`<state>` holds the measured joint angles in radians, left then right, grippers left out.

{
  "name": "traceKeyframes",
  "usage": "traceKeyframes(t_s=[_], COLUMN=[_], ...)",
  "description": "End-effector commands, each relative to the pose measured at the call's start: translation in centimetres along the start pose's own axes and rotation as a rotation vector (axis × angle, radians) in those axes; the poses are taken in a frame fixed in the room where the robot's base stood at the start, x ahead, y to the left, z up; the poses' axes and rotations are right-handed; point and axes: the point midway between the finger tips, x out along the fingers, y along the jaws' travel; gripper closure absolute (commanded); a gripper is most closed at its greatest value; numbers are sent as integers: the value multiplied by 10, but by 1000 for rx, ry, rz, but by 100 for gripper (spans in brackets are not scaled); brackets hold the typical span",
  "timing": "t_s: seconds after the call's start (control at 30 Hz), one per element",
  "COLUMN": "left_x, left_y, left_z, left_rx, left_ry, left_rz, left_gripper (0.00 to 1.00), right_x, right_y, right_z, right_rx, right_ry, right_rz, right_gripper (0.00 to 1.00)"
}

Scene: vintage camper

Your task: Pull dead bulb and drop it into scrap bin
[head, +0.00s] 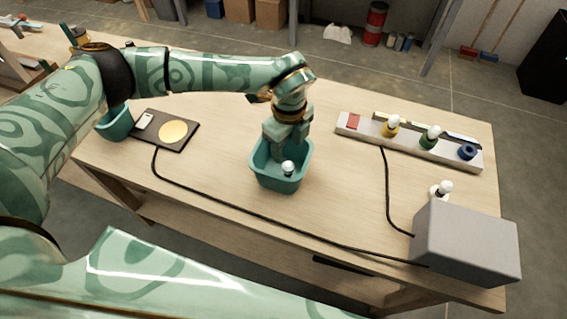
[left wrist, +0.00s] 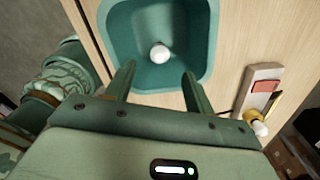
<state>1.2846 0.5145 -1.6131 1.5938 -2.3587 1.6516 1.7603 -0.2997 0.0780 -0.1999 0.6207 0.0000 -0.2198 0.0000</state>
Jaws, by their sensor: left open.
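A white bulb (head: 288,168) is inside a teal bin (head: 278,184) at the middle of the table. In the left wrist view the bulb (left wrist: 160,53) is seen against the bin's floor, inside the bin's walls (left wrist: 206,50). My left gripper (head: 285,147) points down over the bin, and its fingers are apart with nothing between them. A pale strip (head: 375,138) at the right has a yellow socket (head: 391,130) and a green socket (head: 430,142), each with a white bulb, and a blue socket (head: 467,152) without one. My right gripper is not in view.
Another white bulb (head: 444,188) stands beside a grey box (head: 465,243) at the right. A dark pad with a yellow disc (head: 173,131) and a second teal container (head: 115,124) are at the left. Black cables cross the table. Bare wood lies between the bin and the strip.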

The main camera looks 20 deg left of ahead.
Motion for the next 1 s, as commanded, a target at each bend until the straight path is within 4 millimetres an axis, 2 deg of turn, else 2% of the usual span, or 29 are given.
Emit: traceKeyframes(t_s=[0.3, 0.5, 0.7, 1.0], left_x=[-84, -128, -148, -151], left_y=[-1, -1, 0, 0], left_z=[1, 1, 0, 0], left_rx=[0, 0, 0, 0], left_ry=[-1, -2, 0, 0], left_rz=[-7, -4, -2, -1], left_gripper=[46, 46, 46, 46], right_x=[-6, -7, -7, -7], right_y=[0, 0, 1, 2], right_z=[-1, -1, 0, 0], right_rx=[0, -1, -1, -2], right_ry=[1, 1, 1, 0], right_rz=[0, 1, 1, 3], right_gripper=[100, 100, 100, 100])
